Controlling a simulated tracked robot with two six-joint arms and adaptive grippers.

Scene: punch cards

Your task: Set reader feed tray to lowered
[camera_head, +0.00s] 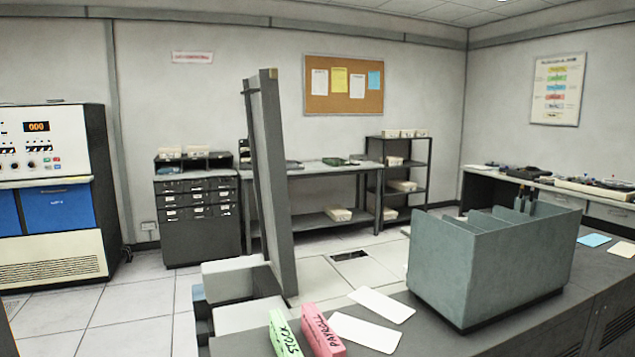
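No part in view is labelled as the reader feed tray. A tall dark grey panel (272,170) stands almost upright left of centre, leaning slightly, with a thin bar near its top. It rises beside a low pale grey block (228,281) with blue parts at its left. This panel may be the feed tray in a raised position, but I cannot tell for certain. A white cabinet (45,150) with a "000" display, switches and blue panels stands at the far left. Neither of my grippers is in view.
A grey-green divided box (487,268) stands on the dark desk at right. Green STOCK (284,335) and pink PAYROLL (322,332) blocks and white cards (381,305) lie near the front. Drawers (198,215), a bench and shelves line the back wall. Floor between is mostly clear.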

